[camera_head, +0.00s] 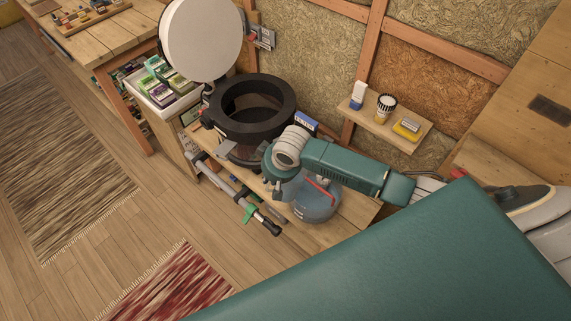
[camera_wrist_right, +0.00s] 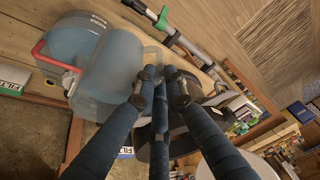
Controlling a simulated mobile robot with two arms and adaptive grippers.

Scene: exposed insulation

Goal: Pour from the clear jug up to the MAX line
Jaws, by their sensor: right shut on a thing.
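My right gripper (camera_head: 277,184) hangs over the low wooden bench, with its arm coming in from the right. In the right wrist view its dark blue fingers (camera_wrist_right: 160,82) are closed on the side of the clear jug (camera_wrist_right: 108,68), which looks pale blue and tilted. In the head view the jug (camera_head: 291,190) is partly hidden by the gripper. No MAX line is readable. My left gripper is not in view.
A black ring-shaped tub (camera_head: 221,130) and a white disc (camera_head: 203,40) stand behind and left of the gripper. A grey pole with a green part (camera_head: 248,213) lies along the bench's front. A wall shelf (camera_head: 402,142) holds small containers. Open floor (camera_head: 160,205) lies left.

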